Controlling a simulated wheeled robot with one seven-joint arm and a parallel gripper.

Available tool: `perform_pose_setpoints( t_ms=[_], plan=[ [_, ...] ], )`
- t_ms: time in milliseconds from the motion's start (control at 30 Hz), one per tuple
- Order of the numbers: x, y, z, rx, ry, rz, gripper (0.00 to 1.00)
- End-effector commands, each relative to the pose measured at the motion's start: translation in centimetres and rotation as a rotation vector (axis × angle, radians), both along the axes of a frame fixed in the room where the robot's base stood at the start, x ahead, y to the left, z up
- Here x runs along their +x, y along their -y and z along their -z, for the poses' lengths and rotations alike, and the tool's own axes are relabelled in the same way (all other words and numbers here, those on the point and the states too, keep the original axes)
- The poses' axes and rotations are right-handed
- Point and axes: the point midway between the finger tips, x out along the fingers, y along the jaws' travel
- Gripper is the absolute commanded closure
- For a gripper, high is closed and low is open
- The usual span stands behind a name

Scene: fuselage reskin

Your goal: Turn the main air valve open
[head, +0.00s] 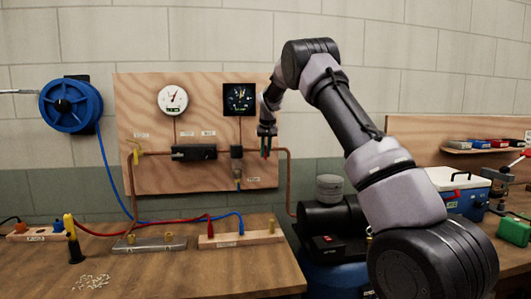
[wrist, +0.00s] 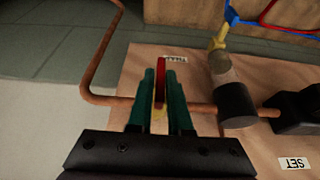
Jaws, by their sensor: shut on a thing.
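The main air valve shows in the wrist view as a red lever (wrist: 160,82) over a small yellow body, in line with a copper pipe (wrist: 108,101). A small label, partly hidden, sits beside it. My gripper (wrist: 161,85) is shut on the red lever, with one green finger on each side. The lever appears to lie across the pipe. In the head view, my gripper (head: 266,147) is at the right edge of the plywood panel (head: 205,100), and the lever is hidden between the fingers.
The panel carries a white gauge (head: 172,99), a black square gauge (head: 240,99), a black block (head: 193,152) and a yellow valve (head: 136,152). A blue hose reel (head: 70,105) hangs left. Hoses and a wooden strip (head: 241,239) lie on the bench (head: 200,275) below.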

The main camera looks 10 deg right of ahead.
Motion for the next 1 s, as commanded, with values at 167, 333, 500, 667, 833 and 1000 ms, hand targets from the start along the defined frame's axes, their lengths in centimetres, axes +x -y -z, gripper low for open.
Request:
perform_pose_setpoints(
  t_ms=[167, 333, 500, 667, 833, 1000],
  plan=[
    [-0.01, -0.11, -0.02, -0.039, 0.000, -0.001, 1.00],
    [-0.01, -0.33, -0.03, -0.130, 0.001, -0.003, 1.00],
    [-0.01, -0.44, 0.03, -0.270, 0.001, -0.003, 1.00],
    [0.02, -0.54, 0.06, -0.423, 0.002, -0.005, 1.00],
    [0.01, -0.65, 0.17, -0.585, 0.001, -0.004, 1.00],
    [0.01, -0.70, 0.25, -0.747, 0.002, -0.003, 1.00]
  ],
)
